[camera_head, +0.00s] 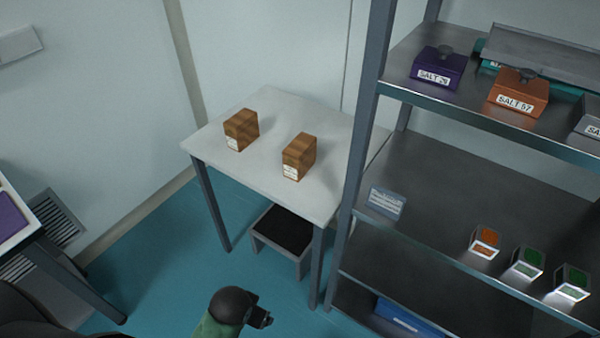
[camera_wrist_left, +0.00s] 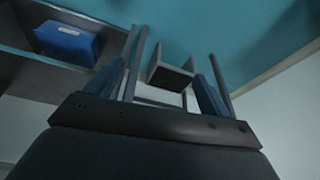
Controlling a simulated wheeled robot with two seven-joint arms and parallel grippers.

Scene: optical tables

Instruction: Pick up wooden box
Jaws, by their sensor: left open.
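Two brown wooden boxes with white labels stand upright on a white table in the head view. The left wooden box (camera_head: 241,130) is near the table's left side. The right wooden box (camera_head: 299,157) stands nearer the shelf, with a gap between the two. My left gripper (camera_wrist_left: 162,78) is open and empty in the left wrist view, its blue fingers apart. Neither wooden box shows in that view. In the head view, a green and black part of my arm shows low at the bottom, below and apart from the table. My right gripper is not in view.
The white table (camera_head: 262,107) has bare room around the boxes. A stool (camera_head: 283,238) stands beneath it. A metal shelf (camera_head: 430,170) adjoins on the right, holding a purple salt box (camera_head: 438,67), an orange salt box (camera_head: 518,92) and small containers. A blue box (camera_wrist_left: 68,40) shows in the wrist view.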

